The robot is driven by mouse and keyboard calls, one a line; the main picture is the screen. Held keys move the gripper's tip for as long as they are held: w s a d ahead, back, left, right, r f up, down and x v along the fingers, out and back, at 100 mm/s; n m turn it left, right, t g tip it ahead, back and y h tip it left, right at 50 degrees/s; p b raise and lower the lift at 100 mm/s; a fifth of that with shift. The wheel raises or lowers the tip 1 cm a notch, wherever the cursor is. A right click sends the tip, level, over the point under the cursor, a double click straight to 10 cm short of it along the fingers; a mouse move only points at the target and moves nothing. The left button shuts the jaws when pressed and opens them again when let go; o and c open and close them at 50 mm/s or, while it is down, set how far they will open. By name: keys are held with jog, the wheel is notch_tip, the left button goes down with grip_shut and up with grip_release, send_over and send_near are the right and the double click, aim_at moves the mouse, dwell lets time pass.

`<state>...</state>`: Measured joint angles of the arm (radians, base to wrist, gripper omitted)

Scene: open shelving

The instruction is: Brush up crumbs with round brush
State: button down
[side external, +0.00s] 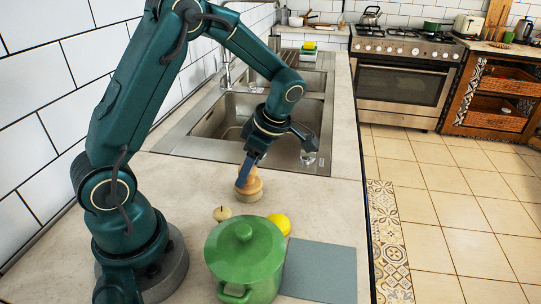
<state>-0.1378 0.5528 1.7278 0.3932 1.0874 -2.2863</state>
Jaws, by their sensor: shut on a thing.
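The round brush (249,187) is a small wooden brush with a stepped, rounded body. It stands on the beige counter between the sink and the green pot. My gripper (249,172) points down at it from above, with a blue finger against its top. My gripper is shut on the round brush. The brush's underside is hidden, and I cannot tell whether it touches the counter. I cannot make out any crumbs at this size.
A green lidded pot (245,262) stands in front of the brush. A yellow lemon (280,223), a small pale round item (222,213) and a grey-blue mat (320,270) are near it. The steel sink (225,118) lies behind. The counter (325,205) is clear to the right.

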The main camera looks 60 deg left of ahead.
jog(key=shift+s+a, duration=2.5)
jog(key=shift+s, duration=0.05)
notch_tip(320, 180, up, 8)
jog(key=shift+r, duration=0.1)
